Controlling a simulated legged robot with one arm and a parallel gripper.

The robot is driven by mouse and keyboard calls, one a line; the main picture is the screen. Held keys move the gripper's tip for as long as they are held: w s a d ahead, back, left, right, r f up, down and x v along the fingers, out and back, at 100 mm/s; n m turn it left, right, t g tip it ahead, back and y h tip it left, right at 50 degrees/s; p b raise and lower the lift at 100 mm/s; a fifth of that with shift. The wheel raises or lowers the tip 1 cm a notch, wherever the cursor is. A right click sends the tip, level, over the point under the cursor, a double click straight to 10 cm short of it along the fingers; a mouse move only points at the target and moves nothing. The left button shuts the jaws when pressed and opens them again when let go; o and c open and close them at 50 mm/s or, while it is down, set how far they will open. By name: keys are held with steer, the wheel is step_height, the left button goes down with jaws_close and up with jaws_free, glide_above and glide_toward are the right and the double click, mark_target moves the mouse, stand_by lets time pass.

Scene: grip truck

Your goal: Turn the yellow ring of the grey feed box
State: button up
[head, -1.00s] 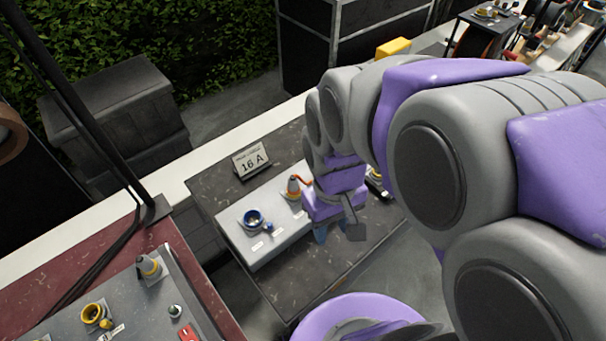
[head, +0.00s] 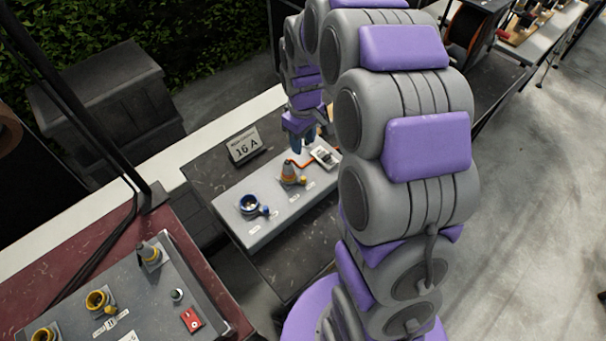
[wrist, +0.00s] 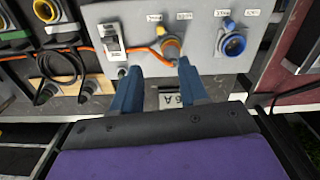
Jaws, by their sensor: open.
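The light grey feed box (head: 262,232) lies on a dark table. Near its middle stands a grey plug with an orange-yellow ring (head: 288,178) and an orange cable. The ring also shows in the wrist view (wrist: 171,47), just beyond and between my fingertips. A blue socket (head: 249,203) is at one end of the box, and a white switch (head: 325,156) at the other. My gripper (head: 303,147) is open and empty, its blue fingers pointing down near the far side of the plug. In the wrist view my fingers (wrist: 157,75) are apart; whether they touch the box is unclear.
A sign reading 16 A (head: 243,146) stands behind the box. Another grey panel (head: 140,308) with yellow sockets and a red switch lies on a red-brown table at lower left. A dark pole (head: 100,135) rises between the tables. The floor at right is clear.

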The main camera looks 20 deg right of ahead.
mark_target(303, 177)
step_height(303, 177, down, 17)
steer(key=shift+r+b, duration=0.1)
steer(key=shift+b, duration=0.8)
jaws_close()
